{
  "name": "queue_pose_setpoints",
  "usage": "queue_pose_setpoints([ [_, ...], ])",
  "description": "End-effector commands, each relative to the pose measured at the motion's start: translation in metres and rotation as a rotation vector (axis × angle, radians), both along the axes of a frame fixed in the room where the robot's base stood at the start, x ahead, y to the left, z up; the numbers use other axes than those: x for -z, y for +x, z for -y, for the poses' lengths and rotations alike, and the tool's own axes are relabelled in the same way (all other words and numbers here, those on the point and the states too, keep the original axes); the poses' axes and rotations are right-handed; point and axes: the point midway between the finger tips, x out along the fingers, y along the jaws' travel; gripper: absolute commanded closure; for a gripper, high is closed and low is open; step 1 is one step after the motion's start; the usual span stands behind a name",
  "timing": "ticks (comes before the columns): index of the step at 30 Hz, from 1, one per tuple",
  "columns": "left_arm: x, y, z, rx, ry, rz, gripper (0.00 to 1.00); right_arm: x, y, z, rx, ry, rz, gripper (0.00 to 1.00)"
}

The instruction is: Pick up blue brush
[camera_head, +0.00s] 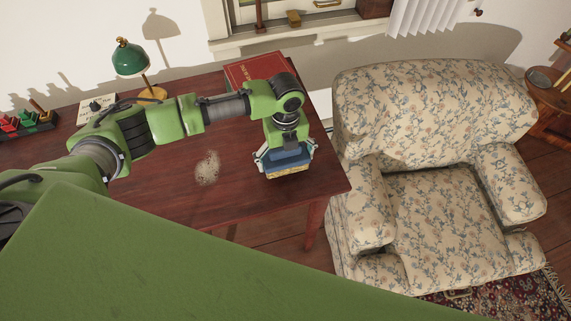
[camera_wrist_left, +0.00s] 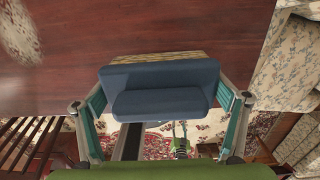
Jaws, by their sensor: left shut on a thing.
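The blue brush (camera_head: 288,161) has a dark blue back and straw-coloured bristles along its lower edge. My left gripper (camera_head: 286,156) is shut on it, over the right end of the wooden desk. In the left wrist view the brush (camera_wrist_left: 160,87) sits between the two fingers of the left gripper (camera_wrist_left: 162,100), one at each end. Its bristles show along its far edge there. I cannot tell whether the bristles touch the desk top. My right gripper is not in view.
The reddish desk (camera_head: 180,190) carries a pale dusty patch (camera_head: 207,167), a green lamp (camera_head: 130,60) and a red book (camera_head: 252,70). A floral armchair (camera_head: 440,200) stands close to the desk's right end. The desk's middle is mostly clear.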

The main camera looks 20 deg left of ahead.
Motion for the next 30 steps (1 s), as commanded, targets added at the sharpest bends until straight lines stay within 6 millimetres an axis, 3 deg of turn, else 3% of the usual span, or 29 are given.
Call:
queue_pose_setpoints([
  [9,-0.061,-0.049,0.007,0.004,-0.002,0.006,0.33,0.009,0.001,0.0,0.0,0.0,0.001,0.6],
  [15,-0.079,-0.092,0.013,0.003,-0.001,0.003,0.33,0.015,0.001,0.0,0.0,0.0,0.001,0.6],
  [21,-0.094,-0.122,0.018,0.002,-0.002,0.003,0.33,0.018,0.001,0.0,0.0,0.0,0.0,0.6],
  [30,-0.101,-0.138,0.02,-0.002,-0.001,0.002,0.33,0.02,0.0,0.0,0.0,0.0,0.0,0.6],
])
